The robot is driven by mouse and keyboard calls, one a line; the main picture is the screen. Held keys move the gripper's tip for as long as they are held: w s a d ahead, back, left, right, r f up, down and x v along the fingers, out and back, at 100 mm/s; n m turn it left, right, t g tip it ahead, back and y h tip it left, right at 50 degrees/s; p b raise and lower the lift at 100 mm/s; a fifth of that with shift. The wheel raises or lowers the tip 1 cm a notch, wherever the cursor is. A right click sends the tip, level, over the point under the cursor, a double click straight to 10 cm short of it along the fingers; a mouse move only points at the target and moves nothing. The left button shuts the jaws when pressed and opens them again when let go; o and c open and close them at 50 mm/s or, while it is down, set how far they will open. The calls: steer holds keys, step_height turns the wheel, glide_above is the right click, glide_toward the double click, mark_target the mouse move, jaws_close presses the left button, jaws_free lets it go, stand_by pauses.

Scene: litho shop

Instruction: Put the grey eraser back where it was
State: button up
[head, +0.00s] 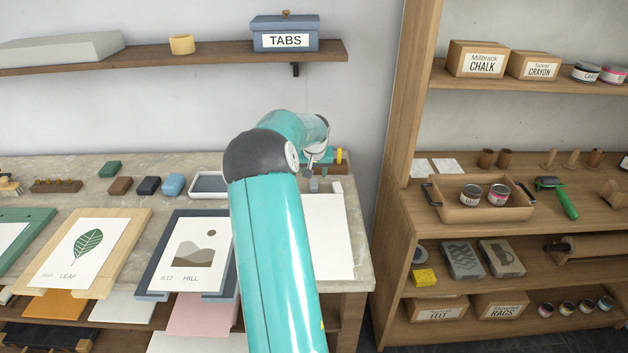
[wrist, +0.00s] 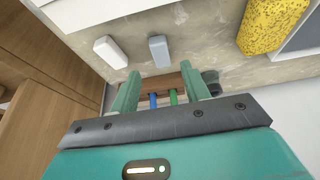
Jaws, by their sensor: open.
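The grey eraser (wrist: 159,50) is a small blue-grey block lying on the stone worktop in the wrist view. It also shows in the head view (head: 314,186), just below my gripper. A white block (wrist: 110,52) lies to its left, a short gap away. My gripper (wrist: 160,82) is open, with nothing held. Its two green fingers stand apart, and a wooden holder (wrist: 172,80) with a blue and a green stick shows between them. The eraser appears beyond the fingertips and apart from them. In the head view my arm hides part of the bench.
A yellow speckled sponge-like block (wrist: 270,28) lies right of the eraser in the wrist view. A white sheet (head: 326,235) covers the bench's right end. The wooden shelf unit (head: 400,130) stands right of the bench. Framed prints (head: 150,265) fill the left front.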

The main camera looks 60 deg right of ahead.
steer(key=v, duration=0.5)
steer(key=shift+r, duration=0.15)
steer(key=w+a+r+n+t+y, duration=0.15)
steer(key=w+a+r, duration=0.25)
steer(key=a, duration=0.7)
steer(key=w+a+r+n, duration=0.2)
steer(key=w+a+r, duration=0.15)
steer(key=a, duration=0.75)
steer(key=w+a+r+n+t+y, duration=0.1)
steer(key=w+a+r, duration=0.25)
steer(key=a, duration=0.75)
steer(key=s+a+r+n+y, duration=0.1)
steer(key=s+a+n, duration=0.15)
steer(key=a, duration=0.75)
steer(key=s+a+r+n+y, duration=0.1)
steer(key=s+a+r+n, duration=0.15)
steer(key=a, duration=0.65)
steer(key=s+a+f+n+t, duration=0.1)
steer(key=s+a+f+n, duration=0.2)
steer(key=s+a, duration=0.6)
steer(key=shift+s+a+f, duration=0.3)
steer(key=shift+a+f, duration=0.05)
steer(key=shift+a, duration=0.9)
